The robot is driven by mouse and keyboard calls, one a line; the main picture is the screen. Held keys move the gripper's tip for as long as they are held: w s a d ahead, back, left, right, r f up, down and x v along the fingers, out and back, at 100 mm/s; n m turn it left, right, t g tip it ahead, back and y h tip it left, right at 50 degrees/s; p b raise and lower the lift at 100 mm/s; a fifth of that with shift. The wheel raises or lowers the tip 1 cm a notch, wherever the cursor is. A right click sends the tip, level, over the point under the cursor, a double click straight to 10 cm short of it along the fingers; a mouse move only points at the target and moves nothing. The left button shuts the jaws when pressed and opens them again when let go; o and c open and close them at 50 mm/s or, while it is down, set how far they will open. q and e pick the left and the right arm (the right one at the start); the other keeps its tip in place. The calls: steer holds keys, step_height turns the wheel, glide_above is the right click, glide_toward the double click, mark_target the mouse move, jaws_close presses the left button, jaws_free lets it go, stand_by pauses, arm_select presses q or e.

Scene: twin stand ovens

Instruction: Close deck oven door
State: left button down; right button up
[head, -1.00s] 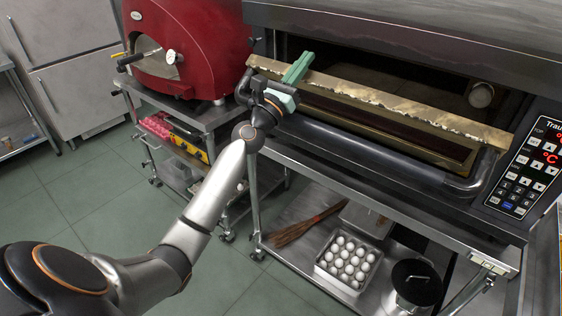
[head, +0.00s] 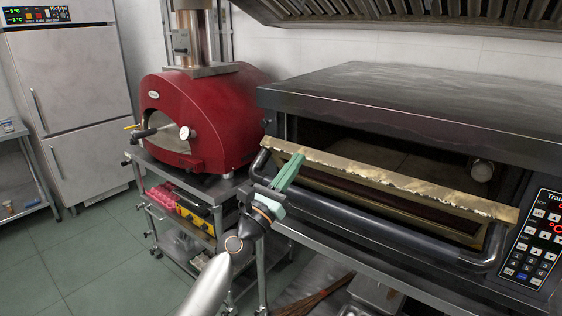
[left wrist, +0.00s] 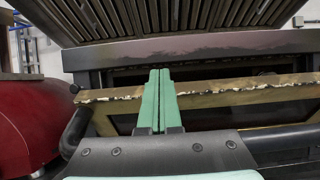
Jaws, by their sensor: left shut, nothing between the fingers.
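The deck oven (head: 430,110) stands at the right of the head view with its door partly open. The door (head: 400,180) is tilted outward, its brassy, worn top edge facing up, and the dark chamber shows behind it. A dark bar handle (head: 390,237) runs along the door's front. My left gripper (head: 291,170) is shut and empty, its green fingers over the door's left part, near the top edge. In the left wrist view, the closed fingers (left wrist: 159,85) overlap the door's edge (left wrist: 230,88); I cannot tell whether they touch it. My right gripper is not in view.
A red dome oven (head: 205,115) stands on a metal cart to the left. A steel fridge (head: 80,120) is at the far left. The control panel (head: 537,240) is right of the door. Open tiled floor (head: 95,260) lies at lower left.

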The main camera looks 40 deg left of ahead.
arm_select(q)
steer(key=shift+s+a+r+p, duration=0.1)
steer(key=shift+s+r+p, duration=0.1)
steer(key=shift+s, duration=0.8)
steer(key=shift+s+r+p, duration=0.1)
steer(key=shift+s+p, duration=0.05)
steer(key=shift+s, duration=0.85)
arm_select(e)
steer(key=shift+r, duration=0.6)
arm_select(q)
steer(key=shift+f, duration=0.15)
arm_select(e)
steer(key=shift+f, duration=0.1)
